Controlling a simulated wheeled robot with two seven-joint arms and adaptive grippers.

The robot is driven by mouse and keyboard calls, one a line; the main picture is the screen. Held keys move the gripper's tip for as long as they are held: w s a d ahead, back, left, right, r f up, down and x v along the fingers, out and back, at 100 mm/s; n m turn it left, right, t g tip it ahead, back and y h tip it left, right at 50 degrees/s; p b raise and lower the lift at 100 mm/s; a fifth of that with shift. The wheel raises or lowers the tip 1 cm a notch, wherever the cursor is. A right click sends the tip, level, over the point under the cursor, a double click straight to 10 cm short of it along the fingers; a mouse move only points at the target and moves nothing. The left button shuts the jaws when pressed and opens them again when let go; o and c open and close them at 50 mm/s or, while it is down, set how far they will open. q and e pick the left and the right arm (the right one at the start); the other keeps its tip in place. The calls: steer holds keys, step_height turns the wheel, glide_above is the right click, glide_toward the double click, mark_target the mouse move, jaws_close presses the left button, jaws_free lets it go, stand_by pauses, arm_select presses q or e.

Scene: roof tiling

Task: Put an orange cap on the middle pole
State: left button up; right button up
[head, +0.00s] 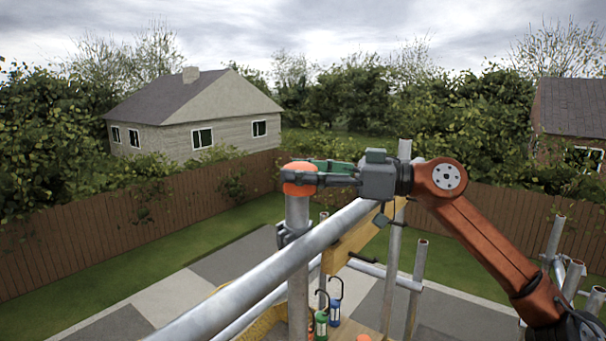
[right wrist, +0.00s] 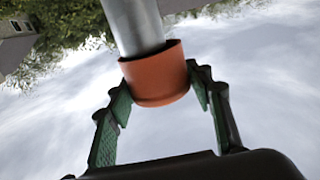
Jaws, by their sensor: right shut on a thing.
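An orange cap (head: 298,178) sits around the top end of an upright grey metal pole (head: 297,225). In the right wrist view the pole (right wrist: 134,25) runs into the cap (right wrist: 158,78), with the cap's rim around it. How deep the pole goes in is hidden. My right gripper (head: 312,176) reaches in from the right with its green-padded fingers on both sides of the cap, shut on it. The fingers also show in the right wrist view (right wrist: 160,90). My left gripper is not in view.
A long slanting metal tube (head: 255,275) passes close to the capped pole. A yellow beam (head: 350,240) and several bare upright poles (head: 416,275) stand to the right. Above the pole is open air.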

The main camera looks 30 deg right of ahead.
mark_target(294, 188)
steer(key=w+f, duration=0.2)
steer(key=shift+a+f+b, duration=0.1)
steer(key=shift+f+b, duration=0.25)
steer(key=shift+f, duration=0.05)
steer(key=shift+c, duration=0.6)
steer(key=shift+s+a+b, duration=0.15)
steer(key=shift+s+b, duration=0.15)
steer(key=shift+s, duration=0.05)
steer(key=c, duration=0.4)
steer(key=shift+w, duration=0.1)
steer(key=shift+r+p, duration=0.1)
steer(key=shift+p, duration=0.3)
arm_select(q)
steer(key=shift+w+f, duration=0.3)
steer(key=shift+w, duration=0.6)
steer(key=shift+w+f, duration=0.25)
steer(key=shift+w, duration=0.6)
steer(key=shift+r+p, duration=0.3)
steer(key=shift+p, duration=0.05)
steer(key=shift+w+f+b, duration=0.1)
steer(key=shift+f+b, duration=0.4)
steer(key=shift+b, duration=0.05)
arm_select(e)
steer(key=shift+w+f, duration=0.1)
steer(key=shift+f, duration=0.6)
steer(key=o, duration=1.4)
